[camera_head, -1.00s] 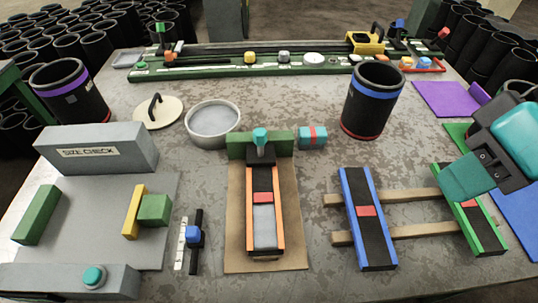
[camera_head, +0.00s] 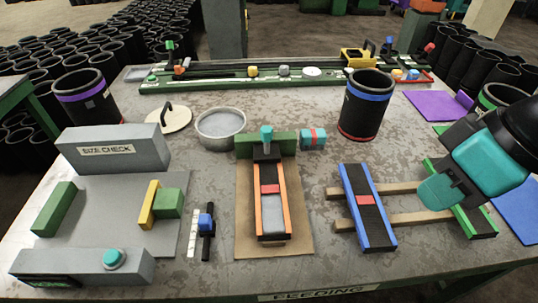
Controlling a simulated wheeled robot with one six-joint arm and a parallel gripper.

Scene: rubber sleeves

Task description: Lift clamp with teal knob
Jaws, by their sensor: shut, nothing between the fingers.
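The clamp with the teal knob (camera_head: 266,138) stands at the far end of the orange-sided black channel, in front of a green block (camera_head: 247,146). Its black body (camera_head: 266,154) sits across the channel. My gripper (camera_head: 436,193), teal and black, is at the right, over the green-edged black strip, well apart from the clamp. It is shut and holds nothing; its fingertips are seen from the side.
The orange-sided channel (camera_head: 285,205) lies on a brown board (camera_head: 302,235). A teal box with a red band (camera_head: 312,139) is right of the clamp. A blue-edged strip (camera_head: 368,208) lies between channel and gripper. A tall black sleeve (camera_head: 364,108) and grey bowl (camera_head: 220,124) stand behind.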

